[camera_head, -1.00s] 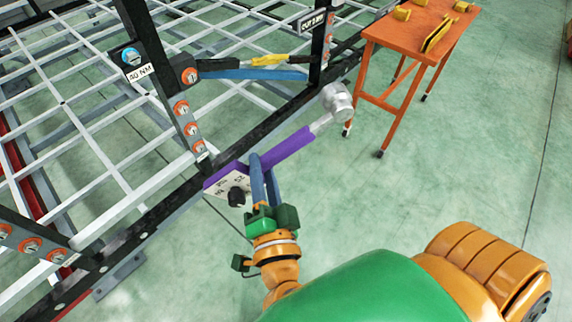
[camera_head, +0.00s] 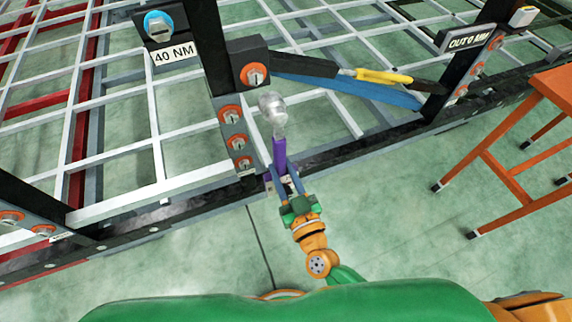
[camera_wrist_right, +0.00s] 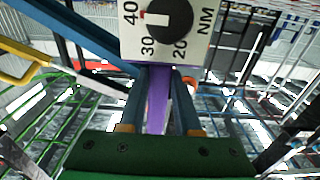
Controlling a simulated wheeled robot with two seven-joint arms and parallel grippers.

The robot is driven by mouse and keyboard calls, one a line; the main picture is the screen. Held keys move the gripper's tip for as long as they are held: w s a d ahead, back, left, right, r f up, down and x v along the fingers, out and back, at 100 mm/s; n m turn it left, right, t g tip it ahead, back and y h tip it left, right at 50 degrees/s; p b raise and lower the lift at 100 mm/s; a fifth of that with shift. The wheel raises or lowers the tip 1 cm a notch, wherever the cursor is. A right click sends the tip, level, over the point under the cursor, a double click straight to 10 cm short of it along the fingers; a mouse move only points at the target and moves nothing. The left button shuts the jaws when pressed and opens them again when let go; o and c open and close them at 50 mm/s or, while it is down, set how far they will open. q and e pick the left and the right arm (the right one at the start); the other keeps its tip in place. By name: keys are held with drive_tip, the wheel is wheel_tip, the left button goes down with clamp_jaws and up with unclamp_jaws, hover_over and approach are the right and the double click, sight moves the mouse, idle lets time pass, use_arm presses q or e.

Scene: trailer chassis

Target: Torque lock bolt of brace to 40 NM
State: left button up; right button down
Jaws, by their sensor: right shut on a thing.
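My right gripper (camera_head: 284,182) is shut on the purple torque wrench (camera_head: 279,152). The wrench points away from me, its silver head (camera_head: 273,108) in front of the black post, clear of the blue bolt. The wrist view shows the gripper (camera_wrist_right: 162,85) around the purple handle (camera_wrist_right: 157,100) and a dial (camera_wrist_right: 168,18) marked 20, 30, 40 NM; its pointer sits between 40 and 30. The blue-ringed bolt (camera_head: 158,24) is above a "40 NM" label (camera_head: 174,54) at upper left. The blue brace (camera_head: 350,88) runs right from the post. My left gripper is out of view.
Orange-ringed bolts (camera_head: 232,114) line the black post beside the wrench head. A yellow-handled part (camera_head: 383,76) lies along the brace. An "OUT 0 MM" label (camera_head: 468,39) is at upper right. An orange table (camera_head: 556,85) stands at right. Green floor is clear in front of the chassis rail (camera_head: 200,200).

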drive_tip(key=shift+s+a+r, duration=0.1)
drive_tip(key=shift+s+r, duration=0.1)
drive_tip(key=shift+s, duration=0.1)
drive_tip(key=shift+w+f, duration=0.1)
drive_tip(key=shift+w, duration=0.1)
drive_tip(key=b+x, duration=0.1)
drive_tip(key=x, duration=0.5)
drive_tip(key=shift+w, duration=0.2)
drive_tip(key=shift+a, duration=0.1)
idle(1.1)
drive_tip(key=shift+w+a, duration=0.25)
drive_tip(key=shift+w, duration=0.45)
idle(0.8)
drive_tip(key=c, duration=1.3)
unclamp_jaws()
drive_tip(key=shift+c, duration=0.2)
clamp_jaws()
